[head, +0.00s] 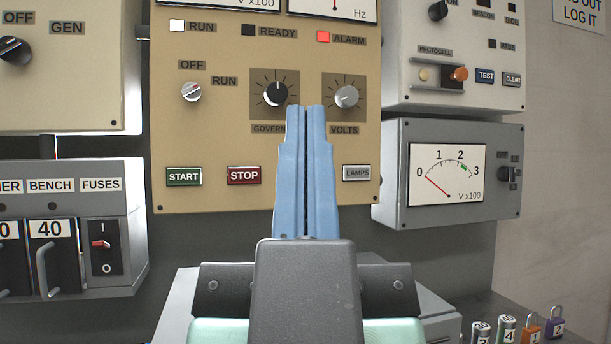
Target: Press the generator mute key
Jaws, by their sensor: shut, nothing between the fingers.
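The tan generator panel (226,130) fills the middle of the head view. Its lower row shows a green START key (184,176), a red STOP key (244,175) and a grey LAMPS key (357,173). No key marked mute can be read; my fingers hide the stretch between STOP and LAMPS. The ALARM lamp (323,37) shows red, the RUN lamp (177,26) white and the READY lamp (248,30) dark. My gripper (306,109) is shut and empty, its blue fingers pointing up in front of the panel. Contact cannot be told.
A governor knob (276,94) and a volts knob (346,97) flank my fingertips. A grey meter box (393,190) stands at right, a fuse unit (93,172) at left. Several padlocks and cylinders, including an orange padlock (531,329), are at lower right.

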